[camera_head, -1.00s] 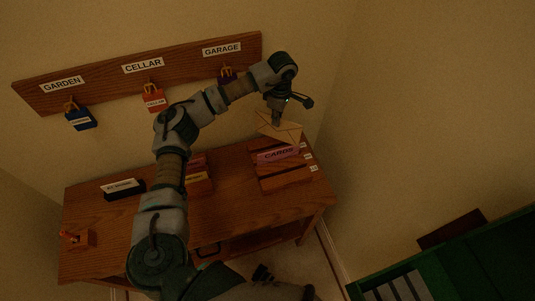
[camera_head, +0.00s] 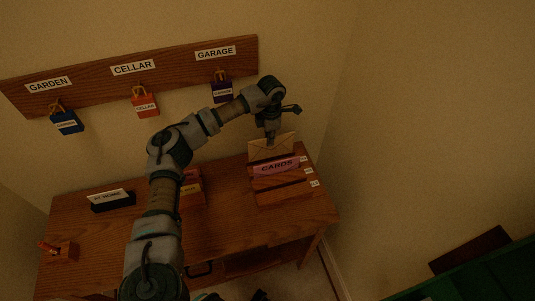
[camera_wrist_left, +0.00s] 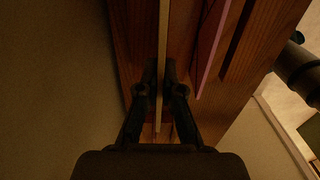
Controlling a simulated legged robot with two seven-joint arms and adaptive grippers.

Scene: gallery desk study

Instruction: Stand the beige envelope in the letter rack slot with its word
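The beige envelope (camera_head: 272,148) stands upright at the back of the wooden letter rack (camera_head: 285,192), behind the pink CARDS envelope (camera_head: 278,167). Its lower part is hidden, so I cannot tell how deep it sits. My left gripper (camera_head: 270,135) is above the rack, shut on the envelope's top edge. In the left wrist view, the beige envelope (camera_wrist_left: 163,50) is edge-on between the fingers (camera_wrist_left: 160,95), beside the pink one (camera_wrist_left: 212,45). The small labels on the rack's right end are too small to read. A dark piece at the bottom edge may be my right gripper (camera_head: 260,295).
The rack stands at the right end of the wooden desk (camera_head: 225,225). A key board (camera_head: 130,75) hangs on the wall. A green cabinet (camera_head: 485,270) is lower right.

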